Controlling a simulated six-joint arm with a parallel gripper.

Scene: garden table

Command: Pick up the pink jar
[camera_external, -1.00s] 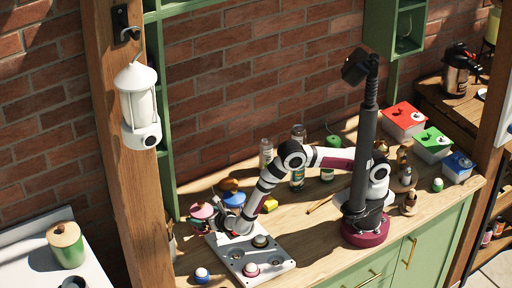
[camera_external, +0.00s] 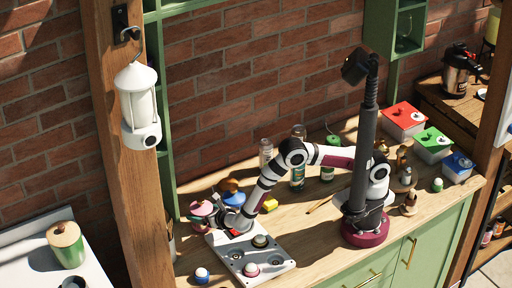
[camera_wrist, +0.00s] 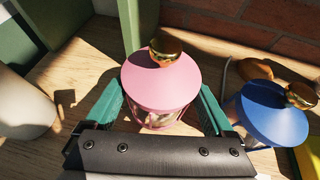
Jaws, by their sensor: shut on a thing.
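The pink jar (camera_wrist: 160,85) has a domed pink lid with a gold knob and a clear body. In the wrist view it stands upright between the two green fingers of my gripper (camera_wrist: 163,112), which are shut on it from both sides. In the external view the pink jar (camera_external: 201,208) is at the left end of the wooden counter, and my gripper (camera_external: 215,216) is around it, partly hiding its lower part.
A blue jar (camera_wrist: 268,115) with a gold knob stands close to the right of the pink jar. A green post (camera_wrist: 131,25) rises just behind. A white tray with round pieces (camera_external: 228,262) lies in front. A yellow block (camera_external: 270,205) is farther right.

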